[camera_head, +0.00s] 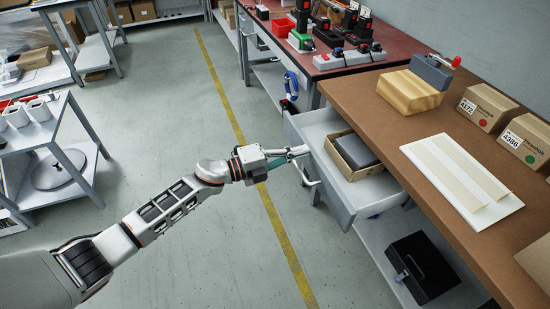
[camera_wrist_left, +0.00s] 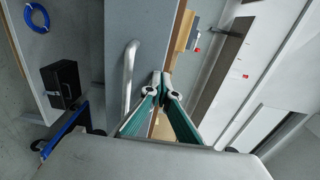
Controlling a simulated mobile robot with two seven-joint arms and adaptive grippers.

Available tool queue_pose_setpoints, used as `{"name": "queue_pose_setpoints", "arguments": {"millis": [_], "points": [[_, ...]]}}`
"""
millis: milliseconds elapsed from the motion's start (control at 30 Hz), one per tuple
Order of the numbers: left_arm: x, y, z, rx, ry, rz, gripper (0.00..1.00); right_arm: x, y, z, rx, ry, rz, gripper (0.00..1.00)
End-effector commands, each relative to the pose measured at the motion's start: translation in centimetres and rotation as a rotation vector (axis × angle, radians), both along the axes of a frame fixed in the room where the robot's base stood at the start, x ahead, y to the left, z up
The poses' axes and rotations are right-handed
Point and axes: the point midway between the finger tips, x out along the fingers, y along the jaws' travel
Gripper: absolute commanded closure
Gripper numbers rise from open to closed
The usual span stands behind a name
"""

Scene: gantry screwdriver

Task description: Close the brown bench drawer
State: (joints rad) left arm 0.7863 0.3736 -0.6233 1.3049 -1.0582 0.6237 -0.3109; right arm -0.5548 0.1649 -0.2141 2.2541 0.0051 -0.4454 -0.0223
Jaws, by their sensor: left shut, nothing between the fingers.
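The bench drawer (camera_head: 335,196) is pulled out from under the brown bench top (camera_head: 440,150). It is light grey and holds an open cardboard box with a dark grey item (camera_head: 352,150) inside. A bar handle (camera_head: 304,174) is on its front; in the left wrist view the grey front panel (camera_wrist_left: 137,25) and the handle (camera_wrist_left: 128,75) show close up. My left gripper (camera_head: 304,149) is shut and empty at the upper edge of the drawer front, beside the handle. I cannot tell whether the fingertips (camera_wrist_left: 161,82) touch the panel. My right gripper is out of view.
A black case (camera_head: 420,268) sits on the shelf below the drawer. Cardboard boxes (camera_head: 487,107), a wooden block (camera_head: 408,92) and a white board (camera_head: 460,177) lie on the bench top. A red-topped bench (camera_head: 290,75) stands beyond. The floor left of the drawer is clear.

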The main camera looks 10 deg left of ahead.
Motion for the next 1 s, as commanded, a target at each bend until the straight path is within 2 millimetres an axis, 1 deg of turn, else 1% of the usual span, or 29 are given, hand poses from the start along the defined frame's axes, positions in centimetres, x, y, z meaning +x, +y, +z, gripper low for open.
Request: {"name": "queue_pose_setpoints", "arguments": {"millis": [33,200,400,500,700,1000], "points": [[0.8,-1.4,-0.3,-0.003,0.004,-0.001,1.00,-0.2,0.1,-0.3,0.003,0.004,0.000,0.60],[3.2,-5.0,-0.6,-0.002,0.006,-0.002,1.00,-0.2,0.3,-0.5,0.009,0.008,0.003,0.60],[5.5,-8.4,-0.6,-0.001,0.007,-0.001,1.00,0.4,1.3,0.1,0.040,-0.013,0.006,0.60],[6.4,-9.6,-0.5,-0.002,0.006,0.000,1.00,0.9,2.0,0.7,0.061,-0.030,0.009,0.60],[7.4,-11.0,-0.3,-0.001,0.004,0.000,1.00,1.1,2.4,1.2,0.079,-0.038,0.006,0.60],[7.7,-11.4,0.0,-0.001,0.001,0.000,1.00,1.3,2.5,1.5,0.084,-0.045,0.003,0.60]]}}
